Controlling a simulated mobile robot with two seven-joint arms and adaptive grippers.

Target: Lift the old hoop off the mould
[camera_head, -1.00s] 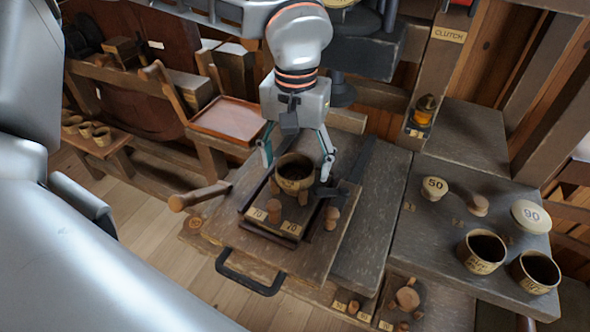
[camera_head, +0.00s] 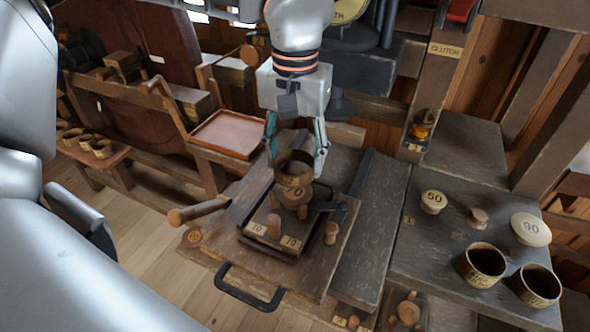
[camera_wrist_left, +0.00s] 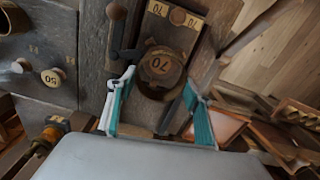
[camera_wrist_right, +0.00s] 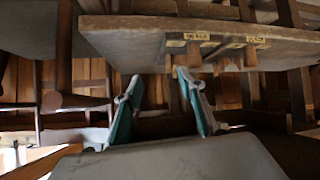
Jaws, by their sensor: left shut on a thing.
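The old hoop (camera_head: 293,160) is a dark brown ring held between the fingertips of my left gripper (camera_head: 297,168), which is shut on it. The mould's top shows below the hoop's near edge in the head view. In the left wrist view the hoop (camera_wrist_left: 160,92) lies between the teal fingers and the mould (camera_wrist_left: 160,64) shows beyond it. My right gripper (camera_wrist_right: 160,92) shows only in its own wrist view. Its fingers stand apart with nothing between them.
The mould's board (camera_head: 262,243) has pegs and 70 labels. On the right bench (camera_head: 450,255) stand a 50 block (camera_head: 433,201), a 90 disc (camera_head: 530,229) and two hoops (camera_head: 484,265). A red-brown tray (camera_head: 227,134) lies at back left. A bench edge (camera_wrist_right: 200,35) is above my right gripper.

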